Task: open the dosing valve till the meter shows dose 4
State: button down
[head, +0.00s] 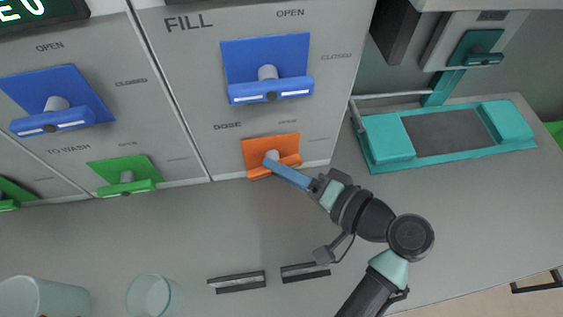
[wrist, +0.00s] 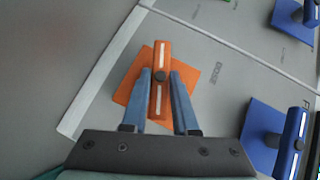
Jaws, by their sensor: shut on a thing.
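The orange dosing valve (head: 256,150), marked DOSE, is low on the panel under the word FILL. In the wrist view its handle bar (wrist: 162,50) with white stripes stands out from the orange square plate. My gripper (head: 272,161) is shut on this handle. In the wrist view the two blue fingers of my gripper (wrist: 160,78) lie on either side of the bar. The fingers hide part of the handle in the head view. A dark display with green characters (head: 30,7) is cut off at the top left, and no full reading shows.
A blue valve (head: 268,66) sits above the orange one, with another blue valve (head: 62,95) to the left. A green valve (head: 124,174) is lower left. Clear cups (head: 150,297) stand front left. A teal framed tray (head: 446,133) lies to the right. The middle counter is mostly clear.

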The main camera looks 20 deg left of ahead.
jog(key=shift+s+a+r+n+t+h+p, duration=0.15)
jog(key=shift+n+t+h+p, duration=0.2)
jog(key=shift+n+h+p, duration=0.7)
jog(key=shift+r+n+t+h+p, duration=0.15)
jog(key=shift+n+t+h+p, duration=0.35)
jog(key=shift+h, duration=0.85)
jog(key=c, duration=0.7)
grip_release()
jog(key=p+v, duration=0.1)
jog(key=v, duration=1.2)
